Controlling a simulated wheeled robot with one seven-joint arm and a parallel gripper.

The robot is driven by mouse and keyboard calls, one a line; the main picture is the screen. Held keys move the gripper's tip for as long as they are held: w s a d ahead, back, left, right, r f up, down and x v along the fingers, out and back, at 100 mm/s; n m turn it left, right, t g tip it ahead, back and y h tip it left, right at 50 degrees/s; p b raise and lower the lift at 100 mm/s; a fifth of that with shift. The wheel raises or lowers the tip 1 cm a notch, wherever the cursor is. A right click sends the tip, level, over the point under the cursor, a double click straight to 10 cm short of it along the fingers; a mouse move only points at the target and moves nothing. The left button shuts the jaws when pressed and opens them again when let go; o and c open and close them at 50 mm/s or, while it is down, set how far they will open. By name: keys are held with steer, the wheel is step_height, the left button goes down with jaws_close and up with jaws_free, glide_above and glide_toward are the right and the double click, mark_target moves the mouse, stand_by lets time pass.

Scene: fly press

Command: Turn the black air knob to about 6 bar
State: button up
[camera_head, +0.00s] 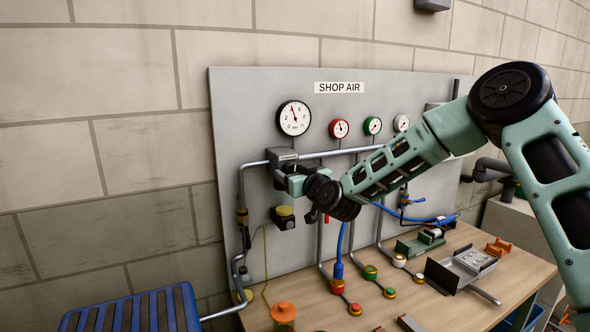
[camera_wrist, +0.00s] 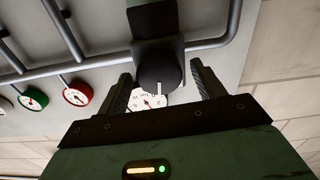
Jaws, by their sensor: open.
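The black air knob (camera_wrist: 158,68) shows in the wrist view, between the two fingers of my gripper (camera_wrist: 161,74). In the head view my gripper (camera_head: 287,181) is at the dark regulator body (camera_head: 282,156) and hides the knob.
The grey SHOP AIR panel (camera_head: 232,112) carries metal pipes and a red gauge (camera_head: 339,129), a green gauge (camera_head: 372,126) and a white gauge (camera_head: 401,122). A wooden table (camera_head: 400,306) below holds fittings and a metal tray (camera_head: 462,268). A blue slatted surface (camera_head: 135,312) is at lower left.

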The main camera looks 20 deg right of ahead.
steer(key=shift+c, duration=0.3)
steer(key=c, duration=0.9)
steer(key=shift+c, duration=0.2)
steer(key=shift+f+m+b, duration=0.15)
steer(key=shift+m+b, duration=0.25)
steer(key=shift+b, duration=0.4)
steer(key=m+b, duration=0.8)
steer(key=b, duration=0.2)
steer(key=shift+d, duration=0.15)
